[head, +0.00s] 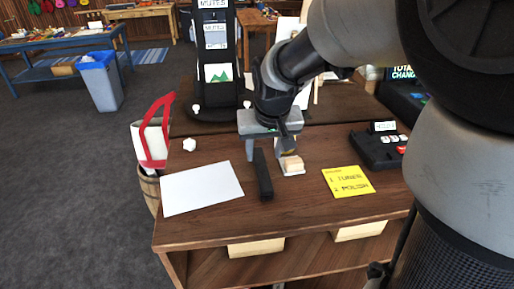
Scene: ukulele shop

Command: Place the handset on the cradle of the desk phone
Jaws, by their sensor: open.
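The black handset (263,176) lies on the wooden desk, its long side pointing away from me. My gripper (272,155) is open above the far end of the handset, with one finger to each side of it. I cannot tell how high the fingertips are above the desk. The black desk phone (374,152) sits at the right of the desk, with a small display and pale keys at its back. No handset rests on it.
A small wooden block on a white base (292,165) stands just right of the handset. A white sheet (201,188) lies left and a yellow note (348,181) lies right, before the phone. A black display stand (217,75) rises behind. A crumpled white ball (189,144) lies at the left.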

